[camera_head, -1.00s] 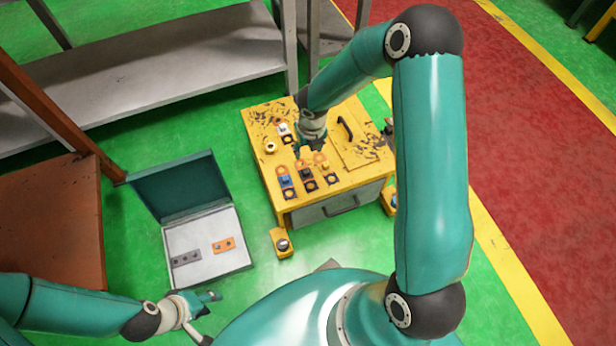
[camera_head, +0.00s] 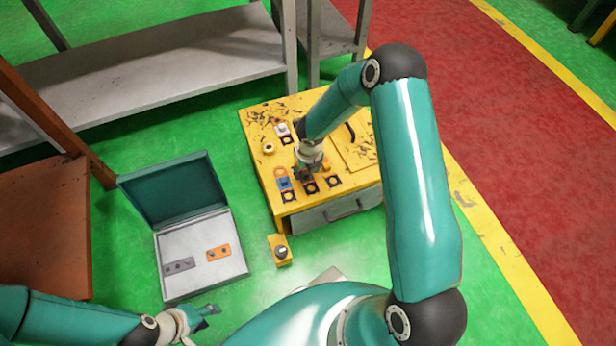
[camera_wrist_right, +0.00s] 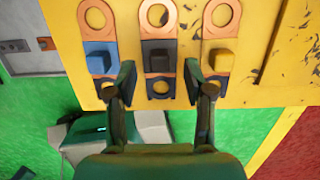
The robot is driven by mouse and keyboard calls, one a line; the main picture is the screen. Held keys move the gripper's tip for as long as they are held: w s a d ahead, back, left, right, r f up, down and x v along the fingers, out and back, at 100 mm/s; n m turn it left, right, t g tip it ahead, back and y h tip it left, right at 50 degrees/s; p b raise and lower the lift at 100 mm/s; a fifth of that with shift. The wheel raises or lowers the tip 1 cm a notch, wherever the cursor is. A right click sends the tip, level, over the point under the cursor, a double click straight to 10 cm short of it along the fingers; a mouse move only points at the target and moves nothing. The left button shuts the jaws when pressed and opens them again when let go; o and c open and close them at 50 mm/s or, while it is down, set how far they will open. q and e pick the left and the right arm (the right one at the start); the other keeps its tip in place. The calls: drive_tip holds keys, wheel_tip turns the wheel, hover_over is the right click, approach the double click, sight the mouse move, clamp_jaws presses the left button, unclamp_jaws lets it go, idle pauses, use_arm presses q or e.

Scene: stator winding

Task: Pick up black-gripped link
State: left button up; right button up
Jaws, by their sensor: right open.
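The black-gripped link (camera_wrist_right: 158,28) is a copper-coloured plate with a ring end and a black block. It lies on the yellow cabinet top (camera_wrist_right: 245,95), in the middle of a row of three in the right wrist view. My right gripper (camera_wrist_right: 160,78) is open, with one fingertip on each side of the black block's near end. Whether they touch it is unclear. In the head view my right gripper (camera_head: 307,172) is low over the row and hides part of it. My left gripper (camera_head: 203,322) is open and empty at the lower left.
A blue-gripped link (camera_wrist_right: 99,58) lies left of the black one and a yellow-gripped link (camera_wrist_right: 221,60) lies right, both close to my fingers. An open case (camera_head: 202,282) with small plates stands on the floor left of the cabinet. A grey shelf (camera_head: 160,65) is behind.

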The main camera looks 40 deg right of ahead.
wheel_tip(320, 180, down, 2)
drive_tip(key=shift+w+f, duration=0.15)
drive_tip(key=shift+c, duration=0.3)
drive_tip(key=c, duration=0.9)
